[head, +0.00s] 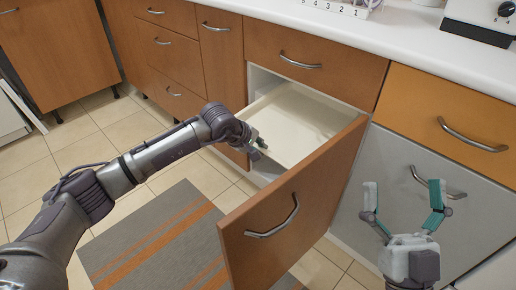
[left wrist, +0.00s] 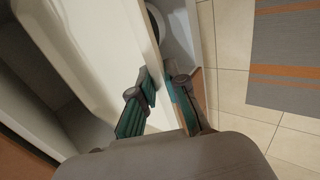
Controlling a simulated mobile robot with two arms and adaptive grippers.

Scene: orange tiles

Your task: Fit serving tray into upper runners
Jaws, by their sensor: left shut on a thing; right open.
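The cream serving tray (head: 300,122) lies flat in the upper part of the pulled-out drawer, its back part inside the cabinet opening. It also fills the left of the left wrist view (left wrist: 85,50). My left gripper (head: 258,146) is at the tray's left side and is shut on its edge; the fingers (left wrist: 165,100) straddle that rim. The drawer has a tall wooden front (head: 295,215) with a metal handle. The upper runners are hidden. My right gripper (head: 403,212) is open and empty, right of the drawer front.
A wooden drawer front (head: 315,55) sits closed above the opening, under the white counter (head: 400,40). An orange drawer (head: 445,120) and a grey front stand to the right. A grey and orange striped mat (head: 165,240) lies on the tiled floor.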

